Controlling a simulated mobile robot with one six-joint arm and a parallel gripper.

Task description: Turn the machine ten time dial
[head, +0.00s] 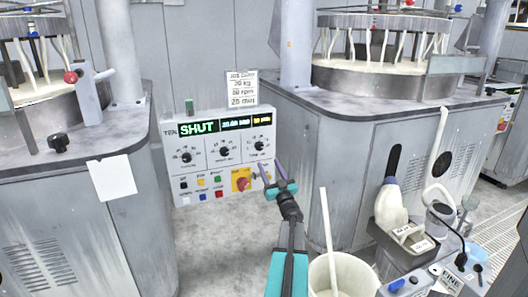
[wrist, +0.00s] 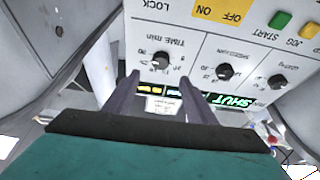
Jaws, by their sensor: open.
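The machine ten panel (head: 222,153) is a white box with a green "SHUT" display (head: 198,128) and three black dials. Its time dial (head: 259,145) is the rightmost in the head view. In the wrist view the panel is upside down, and the dial marked "TIME min" (wrist: 161,60) lies in line with the gap between my fingertips. My gripper (head: 272,170) is open and empty, in front of the panel's lower right in the head view. It also shows in the wrist view (wrist: 159,79). I see no contact with the dial; the exact distance is unclear.
A yellow-backed red switch (head: 241,181) and small coloured buttons sit below the dials. A card (head: 242,89) stands above the panel. Grey polishing machines flank it on the left (head: 70,165) and right (head: 345,110). A white bucket (head: 345,272) holding a stick stands on the floor.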

